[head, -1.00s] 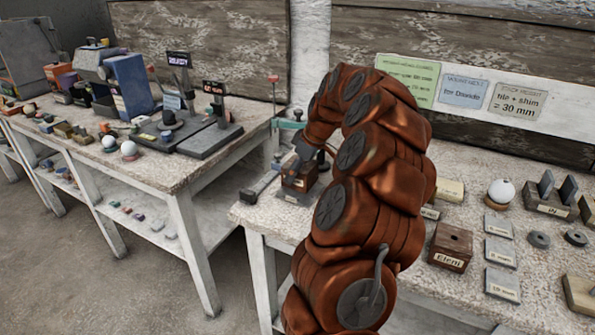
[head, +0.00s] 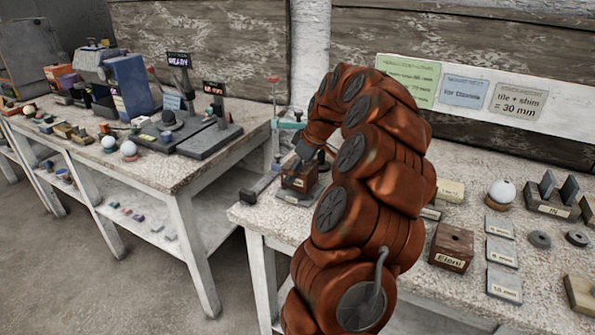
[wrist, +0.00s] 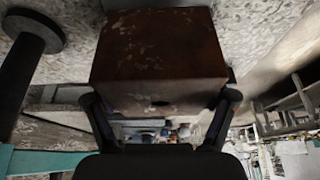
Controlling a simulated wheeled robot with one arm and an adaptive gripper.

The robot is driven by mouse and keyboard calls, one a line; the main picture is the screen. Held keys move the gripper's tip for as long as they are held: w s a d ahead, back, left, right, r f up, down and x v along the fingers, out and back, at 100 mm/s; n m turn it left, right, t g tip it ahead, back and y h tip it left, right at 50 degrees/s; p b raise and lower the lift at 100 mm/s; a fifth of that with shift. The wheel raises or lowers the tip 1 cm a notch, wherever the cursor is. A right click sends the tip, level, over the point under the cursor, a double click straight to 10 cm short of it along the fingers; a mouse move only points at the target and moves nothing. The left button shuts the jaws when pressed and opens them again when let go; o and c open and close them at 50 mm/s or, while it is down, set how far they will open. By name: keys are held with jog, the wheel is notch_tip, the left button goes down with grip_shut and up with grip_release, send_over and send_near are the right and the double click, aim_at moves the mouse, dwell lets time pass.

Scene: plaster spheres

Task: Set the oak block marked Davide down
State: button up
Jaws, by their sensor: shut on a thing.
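A dark reddish-brown block (head: 299,178) with a small pale label is at the far left part of the right bench; the label is too small to read. My gripper (head: 306,152) is above it and shut on it. In the wrist view the same block (wrist: 160,50) fills the upper middle, between the two fingers of my gripper (wrist: 160,100). A grey plate (head: 293,196) shows just under the block; I cannot tell whether the block touches it. A similar block labelled Eleni (head: 451,247) stands on the bench to the right of my arm.
A dark bar-shaped tool (head: 259,187) lies left of the held block, and a teal clamp-like stand (head: 289,126) is behind it. Labelled grey plates (head: 502,252), a white sphere (head: 501,192) and dark rings (head: 539,239) occupy the right side. A gap separates the two benches.

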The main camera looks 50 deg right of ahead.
jog(key=shift+f+b, duration=0.95)
jog(key=shift+f, duration=0.4)
dwell(0.5)
jog(key=o, duration=1.2)
jog(key=shift+o, duration=0.2)
jog(key=shift+r, duration=0.1)
jog(key=shift+r+p, duration=0.3)
jog(key=shift+r, duration=1.6)
